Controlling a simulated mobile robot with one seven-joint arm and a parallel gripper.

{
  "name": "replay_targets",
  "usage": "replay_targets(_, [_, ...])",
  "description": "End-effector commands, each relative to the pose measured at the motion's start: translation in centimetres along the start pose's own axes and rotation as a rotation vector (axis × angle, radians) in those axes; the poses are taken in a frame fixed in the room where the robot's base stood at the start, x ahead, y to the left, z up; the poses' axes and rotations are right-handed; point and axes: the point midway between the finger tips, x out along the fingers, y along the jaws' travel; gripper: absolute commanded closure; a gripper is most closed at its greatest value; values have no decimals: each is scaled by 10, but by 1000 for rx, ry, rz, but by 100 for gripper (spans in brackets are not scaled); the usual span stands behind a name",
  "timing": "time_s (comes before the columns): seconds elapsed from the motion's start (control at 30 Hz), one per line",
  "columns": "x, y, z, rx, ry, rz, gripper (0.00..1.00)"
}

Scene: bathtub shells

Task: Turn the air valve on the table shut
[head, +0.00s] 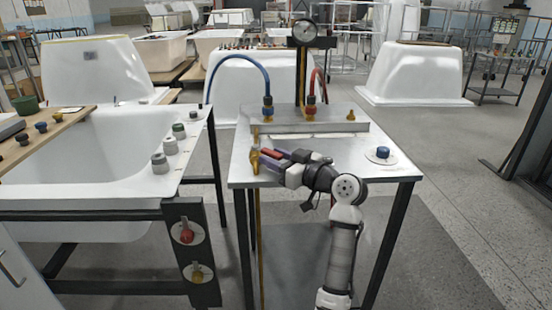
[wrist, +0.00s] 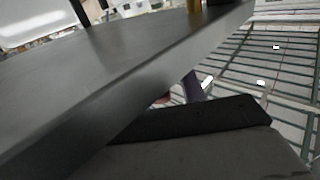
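The metal-topped table (head: 340,172) stands in the middle of the head view. A brass valve fitting (head: 254,158) is at its left edge, above a thin brass pipe. A red bar (head: 271,154), which looks like its lever, lies beside it. My gripper (head: 274,161) reaches in from the right, its purple fingers at the red bar. I cannot tell whether they touch it or how far apart they are. In the wrist view, a purple finger part (wrist: 192,86) shows past the dark tabletop edge (wrist: 150,75); the lever is not clearly visible there.
A metal block (head: 308,118) with blue and red hoses and a gauge (head: 304,33) stands at the table's back. A blue knob (head: 383,152) sits on the right. A white tub (head: 110,150) stands left, with floor between. Open floor lies right.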

Motion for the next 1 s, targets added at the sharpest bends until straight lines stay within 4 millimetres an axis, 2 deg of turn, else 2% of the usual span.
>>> replay_targets(0.17, [-4, 0, 0, -1, 1, 1, 60])
replay_targets(0.27, [-16, 1, 0, 0, 3, 3, 60])
replay_targets(0.7, [-111, 1, 1, 0, 1, 3, 60])
replay_targets(0.83, [-128, 0, 0, 0, 0, 1, 60])
replay_targets(1.0, [-138, 0, 0, 0, 0, 1, 60])
